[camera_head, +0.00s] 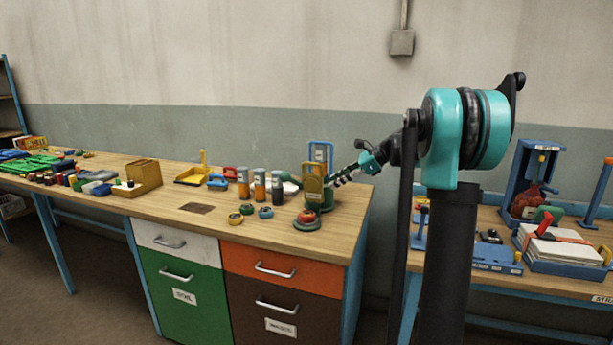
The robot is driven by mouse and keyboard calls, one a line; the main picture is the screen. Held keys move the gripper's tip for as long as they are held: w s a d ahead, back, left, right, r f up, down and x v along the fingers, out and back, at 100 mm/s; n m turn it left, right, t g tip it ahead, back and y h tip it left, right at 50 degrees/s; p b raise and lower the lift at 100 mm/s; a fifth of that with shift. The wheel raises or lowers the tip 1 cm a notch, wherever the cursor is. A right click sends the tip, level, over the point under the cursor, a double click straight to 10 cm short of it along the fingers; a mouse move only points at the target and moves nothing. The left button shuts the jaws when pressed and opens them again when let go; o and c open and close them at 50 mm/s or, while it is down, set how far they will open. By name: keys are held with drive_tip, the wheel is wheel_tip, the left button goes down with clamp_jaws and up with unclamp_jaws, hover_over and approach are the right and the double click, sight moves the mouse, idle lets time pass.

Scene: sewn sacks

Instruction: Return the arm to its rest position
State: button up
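My arm rises from the right of the head view and reaches left over the right end of the long workbench (140,195). My gripper (341,180) is small and far off, at the low end of the arm. It is beside an upright yellow-and-green piece (313,180) at the bench's right end. I cannot tell whether it touches this piece, nor whether the fingers are open or shut. Nothing is clearly seen held in it.
Several grey-and-orange cylinders (260,186), round red-and-green pieces (306,220) and a wooden box (144,174) stand on the bench. Drawers (283,270) are below. A second table (540,284) at right holds a blue frame (517,185) and a stacked tray (563,262).

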drive_tip(key=s+d+f+n+h, duration=0.2)
drive_tip(key=s+f+n, duration=0.4)
drive_tip(key=s, duration=0.6)
drive_tip(key=s+d+f+n+h, duration=0.2)
drive_tip(key=s+f+n+h, duration=0.3)
drive_tip(key=s+f, duration=0.6)
drive_tip(key=s+d+f+n+t+h, duration=0.1)
drive_tip(key=s+d+f+n+h, duration=0.2)
drive_tip(key=s+f+n, duration=0.5)
drive_tip(key=s+f, duration=0.1)
drive_tip(key=s, duration=0.5)
drive_tip(key=shift+s+h, duration=0.3)
drive_tip(key=shift+s, duration=0.05)
